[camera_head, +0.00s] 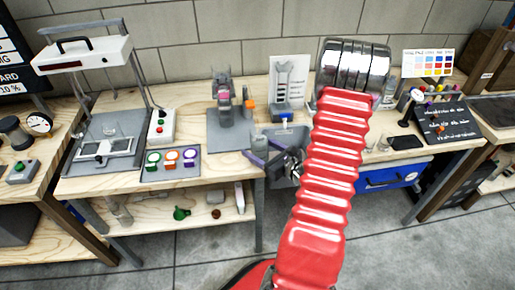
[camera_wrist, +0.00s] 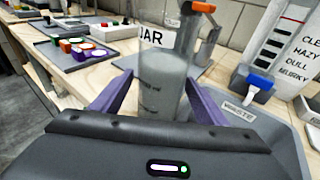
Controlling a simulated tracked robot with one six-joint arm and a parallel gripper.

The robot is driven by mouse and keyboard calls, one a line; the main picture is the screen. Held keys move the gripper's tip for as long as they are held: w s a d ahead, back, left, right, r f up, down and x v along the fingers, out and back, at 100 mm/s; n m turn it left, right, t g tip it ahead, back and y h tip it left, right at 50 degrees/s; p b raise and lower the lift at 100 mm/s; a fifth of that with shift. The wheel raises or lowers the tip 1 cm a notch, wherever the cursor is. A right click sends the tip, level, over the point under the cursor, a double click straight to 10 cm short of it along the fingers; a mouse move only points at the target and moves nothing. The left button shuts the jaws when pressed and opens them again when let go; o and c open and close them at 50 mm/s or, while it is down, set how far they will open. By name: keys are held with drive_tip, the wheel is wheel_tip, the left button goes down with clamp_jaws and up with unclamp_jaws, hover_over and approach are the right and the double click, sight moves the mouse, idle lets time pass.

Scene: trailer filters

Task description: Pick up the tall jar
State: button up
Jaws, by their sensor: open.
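The tall jar (camera_wrist: 162,85) is a grey, cloudy, upright cylinder in the middle of the wrist view. In the head view the jar (camera_head: 259,142) is small and partly hidden by my gripper. My gripper (camera_wrist: 158,100) is open, with one purple finger on each side of the jar. I cannot tell whether either finger touches it. The jar's base is hidden behind the gripper body. In the head view my gripper (camera_head: 268,155) is at the bench's front edge.
A grey tray marked WASTE (camera_wrist: 238,112) is right of the jar, with a blue-tapped container (camera_wrist: 258,83) beside it. A grey stand with an orange part (camera_wrist: 205,48) rises behind the jar. A panel of coloured rings (camera_head: 171,160) lies left on the bench.

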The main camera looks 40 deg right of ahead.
drive_tip(key=shift+w+f, duration=0.2)
drive_tip(key=shift+w, duration=0.7)
drive_tip(key=shift+w+f, duration=0.2)
drive_tip(key=shift+w, duration=0.7)
drive_tip(key=shift+c, duration=0.3)
drive_tip(key=c, duration=1.3)
drive_tip(key=shift+r, duration=0.4)
drive_tip(key=shift+r, duration=4.55)
drive_tip(key=shift+r, duration=0.1)
